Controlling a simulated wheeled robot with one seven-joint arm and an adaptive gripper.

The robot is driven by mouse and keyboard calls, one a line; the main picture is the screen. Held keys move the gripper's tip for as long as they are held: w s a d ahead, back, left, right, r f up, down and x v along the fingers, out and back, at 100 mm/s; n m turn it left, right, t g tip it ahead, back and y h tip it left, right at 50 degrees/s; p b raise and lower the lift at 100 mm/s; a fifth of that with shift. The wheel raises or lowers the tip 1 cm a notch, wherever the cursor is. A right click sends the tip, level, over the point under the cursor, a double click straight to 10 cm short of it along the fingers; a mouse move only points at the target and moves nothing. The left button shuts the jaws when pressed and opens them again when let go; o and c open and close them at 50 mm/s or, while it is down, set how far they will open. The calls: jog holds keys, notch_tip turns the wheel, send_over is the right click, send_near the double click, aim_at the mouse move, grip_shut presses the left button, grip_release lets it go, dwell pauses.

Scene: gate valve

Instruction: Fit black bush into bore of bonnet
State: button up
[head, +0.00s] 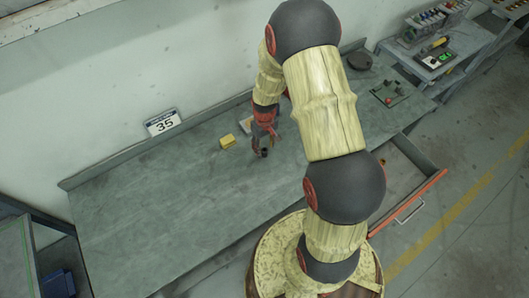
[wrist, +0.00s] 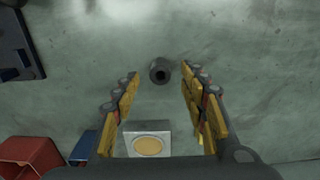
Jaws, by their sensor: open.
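The black bush (wrist: 159,71) is a short dark ring with a hole, standing on the bench between and ahead of my fingertips in the wrist view. In the head view the bush (head: 264,153) shows as a small dark spot just below my gripper (head: 262,139). My gripper (wrist: 158,76) is open, with one finger on each side of the bush and clear gaps to it. I cannot pick out the bonnet for certain. A pale block with a round yellow face (wrist: 148,142) lies nearer the palm in the wrist view.
A yellow block (head: 227,142) lies left of my gripper on the bench (head: 150,205). A dark round part (head: 359,61) and a panel with a red knob (head: 390,93) are at the right end. A drawer (head: 408,200) stands open. The bench's left half is clear.

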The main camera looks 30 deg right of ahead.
jog(key=shift+f, duration=0.95)
jog(key=c, duration=0.3)
jog(key=c, duration=0.8)
grip_shut()
